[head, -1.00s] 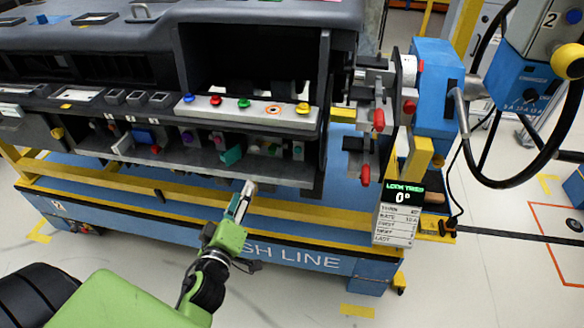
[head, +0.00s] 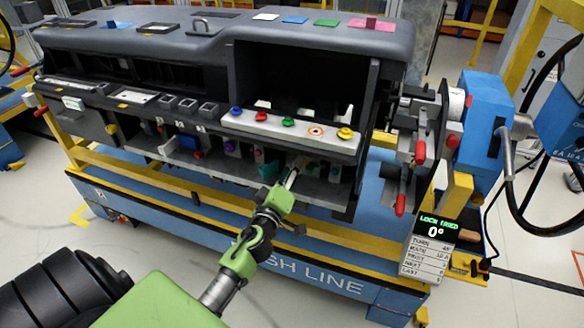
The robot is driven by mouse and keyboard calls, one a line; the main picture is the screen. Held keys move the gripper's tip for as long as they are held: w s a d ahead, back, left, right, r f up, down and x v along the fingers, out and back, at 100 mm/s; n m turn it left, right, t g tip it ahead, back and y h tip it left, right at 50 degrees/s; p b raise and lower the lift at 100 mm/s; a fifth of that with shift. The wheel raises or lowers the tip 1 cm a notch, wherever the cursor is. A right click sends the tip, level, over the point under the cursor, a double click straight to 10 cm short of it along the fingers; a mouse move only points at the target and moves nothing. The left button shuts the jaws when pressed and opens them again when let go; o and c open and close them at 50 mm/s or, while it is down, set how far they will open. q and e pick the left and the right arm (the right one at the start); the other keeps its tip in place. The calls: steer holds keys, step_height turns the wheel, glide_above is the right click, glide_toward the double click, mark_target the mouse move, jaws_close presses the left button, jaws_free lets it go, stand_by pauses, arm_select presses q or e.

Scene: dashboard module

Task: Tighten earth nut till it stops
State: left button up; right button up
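The dark grey dashboard module (head: 150,44) sits on a blue and yellow stand. My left gripper (head: 293,176) reaches in from below, with its fingertips at the open lower shelf (head: 321,187) of the dashboard, under the row of coloured knobs. I cannot tell whether its fingers are apart or touch anything. Small coloured parts stand on that shelf, among them a purple one (head: 229,148) and a green one (head: 269,170). I cannot make out which part is the earth nut; it is too small or hidden by the gripper. My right gripper is not in view.
A yellow rail (head: 185,193) runs below the shelf. A clamp with red handles (head: 419,153) and a blue housing (head: 484,125) stand at the right end. A sign (head: 431,240) there reads 0°. A black cable loop hangs further right. Floor in front is clear.

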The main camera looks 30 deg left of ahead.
arm_select(q)
steer(key=shift+w, duration=0.3)
jaws_close()
